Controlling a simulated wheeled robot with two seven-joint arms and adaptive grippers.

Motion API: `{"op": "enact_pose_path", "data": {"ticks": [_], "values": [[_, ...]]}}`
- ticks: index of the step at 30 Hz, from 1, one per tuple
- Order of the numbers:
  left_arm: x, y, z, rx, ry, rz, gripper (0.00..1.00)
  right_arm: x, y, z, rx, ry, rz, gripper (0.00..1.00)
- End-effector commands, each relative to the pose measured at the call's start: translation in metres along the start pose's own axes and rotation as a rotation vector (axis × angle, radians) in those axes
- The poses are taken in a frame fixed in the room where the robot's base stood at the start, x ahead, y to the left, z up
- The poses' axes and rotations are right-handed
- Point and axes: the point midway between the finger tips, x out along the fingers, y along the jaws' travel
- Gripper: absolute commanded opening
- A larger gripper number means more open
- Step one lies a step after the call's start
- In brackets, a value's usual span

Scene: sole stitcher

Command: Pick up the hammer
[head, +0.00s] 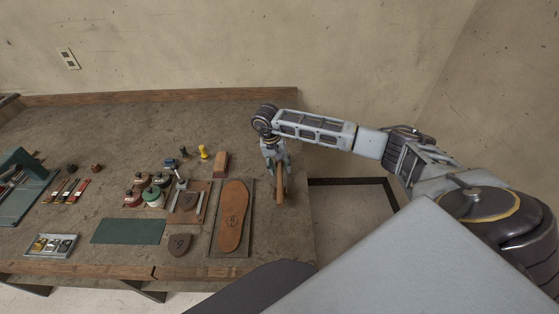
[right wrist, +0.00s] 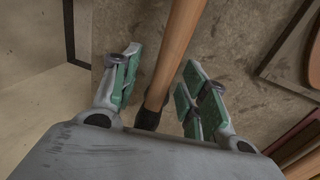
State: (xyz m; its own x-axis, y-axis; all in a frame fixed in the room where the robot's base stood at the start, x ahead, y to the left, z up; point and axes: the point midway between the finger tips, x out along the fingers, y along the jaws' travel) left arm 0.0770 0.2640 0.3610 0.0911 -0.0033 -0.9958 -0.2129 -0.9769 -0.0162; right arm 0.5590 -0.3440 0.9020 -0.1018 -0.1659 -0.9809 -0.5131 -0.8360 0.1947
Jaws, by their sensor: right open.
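The hammer has a wooden handle (head: 280,188) and lies near the right end of the workbench. In the right wrist view its handle (right wrist: 174,55) runs between my two green-padded fingers, and a dark part, which looks like its head (right wrist: 147,120), shows partly behind the palm. My right gripper (head: 275,163) is over the hammer, pointing down. In the right wrist view the gripper (right wrist: 160,70) is open, with gaps between handle and pads on both sides. Much of the hammer is hidden by the gripper in the head view. My left gripper is out of view.
A board with a brown sole (head: 234,215) lies just left of the hammer. Beyond it are a green mat (head: 129,231), several jars (head: 153,197) and a metal tray (head: 51,245). The bench (head: 110,125) is clear at the back; its right edge is close.

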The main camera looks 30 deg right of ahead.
Motion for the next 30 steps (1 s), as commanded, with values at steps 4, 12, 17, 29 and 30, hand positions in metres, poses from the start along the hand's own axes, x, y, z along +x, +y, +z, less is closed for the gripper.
{"op": "enact_pose_path", "data": {"ticks": [4,12,17,29,30], "values": [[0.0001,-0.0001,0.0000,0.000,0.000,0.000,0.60,0.0000,-0.0001,0.0001,0.000,0.000,0.000,0.44],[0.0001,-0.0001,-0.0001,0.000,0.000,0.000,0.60,-0.0002,0.0000,0.0001,0.000,0.000,0.000,0.26],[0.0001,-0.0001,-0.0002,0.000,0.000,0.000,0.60,-0.0002,0.0001,0.0001,0.000,0.000,0.000,0.05],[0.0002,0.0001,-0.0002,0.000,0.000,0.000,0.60,-0.0002,0.0001,0.0000,0.000,0.000,0.001,0.00],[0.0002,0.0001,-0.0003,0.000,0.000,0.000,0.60,-0.0003,0.0001,0.0000,0.000,0.000,0.001,0.00]]}}
